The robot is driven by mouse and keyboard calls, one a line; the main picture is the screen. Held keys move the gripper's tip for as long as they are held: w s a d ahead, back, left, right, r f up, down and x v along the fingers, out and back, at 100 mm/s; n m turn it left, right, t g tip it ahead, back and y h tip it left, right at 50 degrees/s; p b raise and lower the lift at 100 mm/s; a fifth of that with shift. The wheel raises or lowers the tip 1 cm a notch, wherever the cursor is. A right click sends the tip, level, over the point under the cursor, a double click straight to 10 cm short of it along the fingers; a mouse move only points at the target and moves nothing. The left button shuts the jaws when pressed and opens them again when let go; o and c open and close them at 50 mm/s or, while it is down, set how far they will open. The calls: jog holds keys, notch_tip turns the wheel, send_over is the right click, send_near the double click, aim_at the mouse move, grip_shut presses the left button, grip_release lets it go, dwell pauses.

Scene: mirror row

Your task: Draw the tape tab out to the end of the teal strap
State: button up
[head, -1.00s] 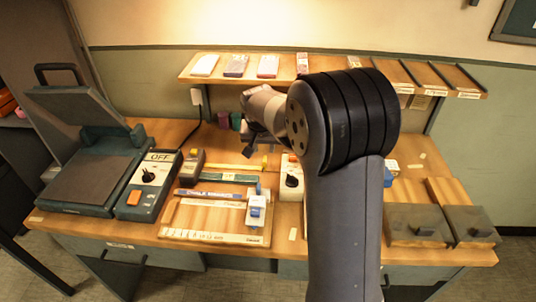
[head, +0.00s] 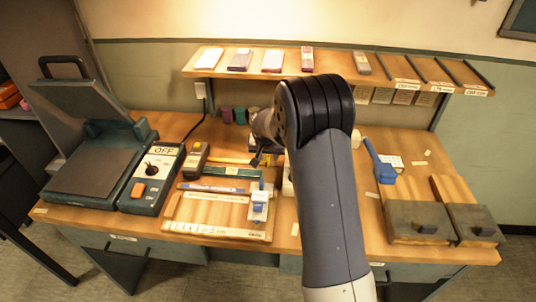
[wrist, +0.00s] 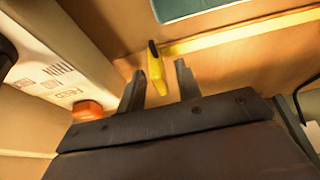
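The teal strap (head: 232,172) lies on the bench; one end shows at the top of the wrist view (wrist: 190,8). The yellow tape (head: 232,161) runs beside it from a dark tape case (head: 195,160). In the wrist view the tape (wrist: 240,32) lies along the wood, and its upright yellow tab (wrist: 156,68) is roughly level with the strap's visible end. My gripper (wrist: 160,72) is open, with a finger on each side of the tab's near part and gaps showing on both sides. In the head view my gripper (head: 264,157) is dark and partly hidden by my arm.
A pale box with an orange button (wrist: 87,110) stands close to my left finger in the wrist view. A dial box (head: 152,178) reading OFF is at left. A shelf (head: 335,74) hangs behind.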

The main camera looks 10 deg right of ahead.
grip_shut()
dwell(0.3)
dwell(0.4)
